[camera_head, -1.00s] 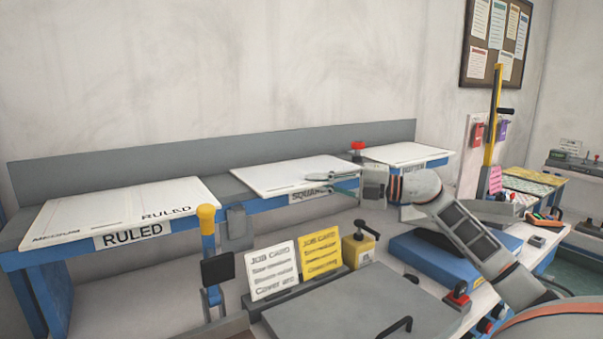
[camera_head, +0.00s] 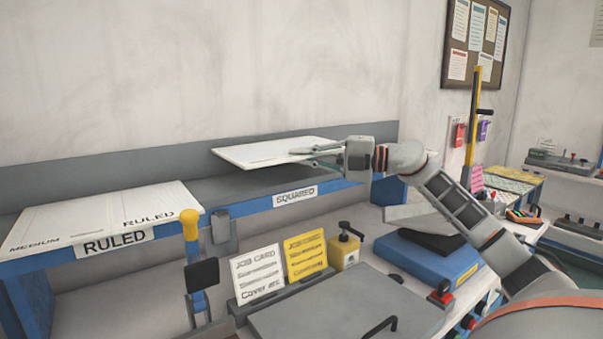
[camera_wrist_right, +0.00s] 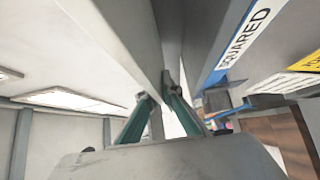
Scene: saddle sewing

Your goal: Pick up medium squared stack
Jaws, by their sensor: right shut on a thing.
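The squared stack (camera_head: 270,152) is a flat white stack of sheets. It is held level above the shelf section with the "SQUARED" label (camera_head: 295,195). My right gripper (camera_head: 312,155) comes in from the right and is shut on the stack's right edge. In the right wrist view its green fingers (camera_wrist_right: 160,105) pinch the edge of the white stack (camera_wrist_right: 110,40). Any size marking on the stack cannot be read. My left gripper does not show.
The ruled stack (camera_head: 100,215), marked "MEDIUM", lies on the shelf's left section. A yellow-capped post (camera_head: 190,230) stands in front. Job cards (camera_head: 305,255), a yellow block (camera_head: 344,252) and a blue machine (camera_head: 430,262) are below. My arm hides part of the shelf's right end.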

